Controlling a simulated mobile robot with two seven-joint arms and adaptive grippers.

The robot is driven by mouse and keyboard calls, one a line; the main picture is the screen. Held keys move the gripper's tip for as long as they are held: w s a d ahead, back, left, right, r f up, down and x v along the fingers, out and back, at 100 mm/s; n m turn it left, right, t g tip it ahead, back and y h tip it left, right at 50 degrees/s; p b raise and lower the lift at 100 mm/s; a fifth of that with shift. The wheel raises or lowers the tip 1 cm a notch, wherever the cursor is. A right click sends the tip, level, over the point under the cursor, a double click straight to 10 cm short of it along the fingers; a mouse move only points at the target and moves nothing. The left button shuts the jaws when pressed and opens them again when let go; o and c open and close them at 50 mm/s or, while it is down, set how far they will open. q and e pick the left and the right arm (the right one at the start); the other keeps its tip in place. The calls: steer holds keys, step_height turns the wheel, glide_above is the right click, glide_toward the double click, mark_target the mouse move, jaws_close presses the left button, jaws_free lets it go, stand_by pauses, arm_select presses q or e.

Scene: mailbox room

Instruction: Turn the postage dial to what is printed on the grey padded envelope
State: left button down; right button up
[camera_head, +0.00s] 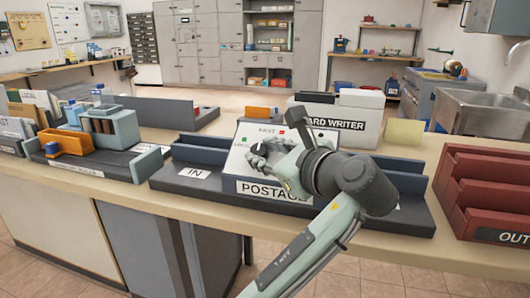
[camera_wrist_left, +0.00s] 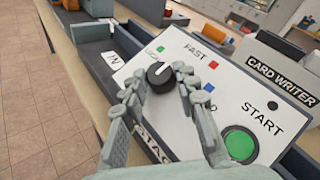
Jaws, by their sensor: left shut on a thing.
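The postage panel (camera_head: 242,160) is a sloped white plate with a "POSTAGE" label, on the dark tray of the counter. In the left wrist view its black dial (camera_wrist_left: 160,76) has a white mark near the upper left edge, on the side of the green square. A red square is beside "FAST"; a blue square's label is partly hidden. My left gripper (camera_head: 262,155) is at the dial; in the wrist view its fingers (camera_wrist_left: 160,90) are closed on both sides of the knob. My right gripper is not in view. I cannot make out a grey padded envelope.
A green START button (camera_wrist_left: 240,145) is on the same panel, close to my fingers. The card writer (camera_head: 345,118) stands behind. An "IN" tray (camera_head: 192,172) is at the left, a red "OUT" rack (camera_head: 485,190) at the right. Blue dividers flank the panel.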

arm_select(q)
steer(key=c, duration=1.2)
jaws_free()
steer(key=shift+o, duration=0.2)
steer(key=shift+s, duration=0.1)
steer(key=v, duration=0.7)
steer(key=shift+s+d, duration=0.1)
